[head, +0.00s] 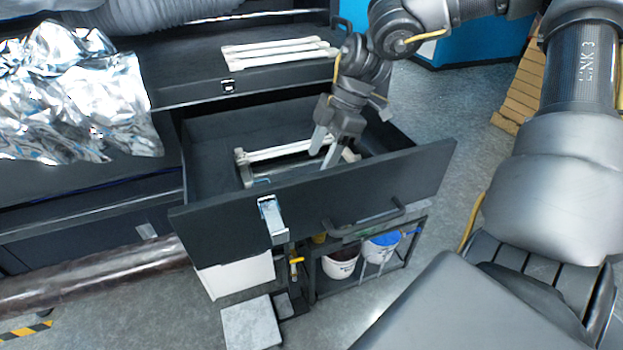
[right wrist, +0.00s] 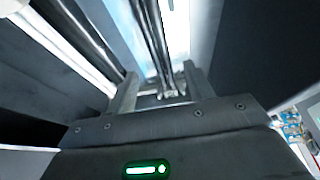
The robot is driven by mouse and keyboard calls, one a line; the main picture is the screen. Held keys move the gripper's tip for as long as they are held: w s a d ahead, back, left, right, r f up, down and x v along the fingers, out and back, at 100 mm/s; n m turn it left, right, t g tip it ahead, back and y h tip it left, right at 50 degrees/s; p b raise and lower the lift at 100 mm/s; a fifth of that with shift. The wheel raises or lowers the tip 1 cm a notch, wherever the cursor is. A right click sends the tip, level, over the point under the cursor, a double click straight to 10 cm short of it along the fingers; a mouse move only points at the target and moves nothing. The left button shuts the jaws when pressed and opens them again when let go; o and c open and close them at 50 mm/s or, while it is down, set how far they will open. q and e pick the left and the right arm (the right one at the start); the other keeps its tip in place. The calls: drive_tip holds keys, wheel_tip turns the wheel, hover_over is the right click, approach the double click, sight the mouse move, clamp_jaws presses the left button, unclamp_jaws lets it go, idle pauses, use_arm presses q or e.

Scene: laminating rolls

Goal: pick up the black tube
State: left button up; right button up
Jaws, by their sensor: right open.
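My right gripper (head: 323,150) points down into the open drawer (head: 310,195), with its two fingers apart. In the right wrist view the open fingers (right wrist: 160,88) stand on either side of the near end of a long dark tube (right wrist: 153,35), which looks black. I cannot tell whether they touch it. A second dark strip or tube (right wrist: 82,35) runs to its left, beside a white tube (right wrist: 65,62). In the head view, a white tube (head: 280,151) lies in the drawer; the black tube is hard to pick out there. My left gripper is not in view.
The drawer's front panel has a metal latch (head: 272,218) and a handle (head: 365,218). White rods (head: 280,48) lie on the cabinet top. Crumpled silver foil (head: 75,90) lies at left. Buckets (head: 340,263) stand on a low rack below, and a brown roll (head: 95,278) is at lower left.

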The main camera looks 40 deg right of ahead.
drive_tip(key=p+x, duration=0.1)
drive_tip(key=x, duration=0.3)
drive_tip(key=shift+d+f+p, duration=0.1)
drive_tip(key=shift+f+p, duration=0.1)
drive_tip(key=shift+p, duration=0.2)
drive_tip(key=shift+f, duration=0.25)
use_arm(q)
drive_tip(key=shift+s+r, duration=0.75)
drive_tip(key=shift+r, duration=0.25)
use_arm(e)
drive_tip(key=shift+a, duration=0.2)
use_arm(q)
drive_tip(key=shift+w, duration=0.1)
use_arm(e)
drive_tip(key=c, duration=1.1)
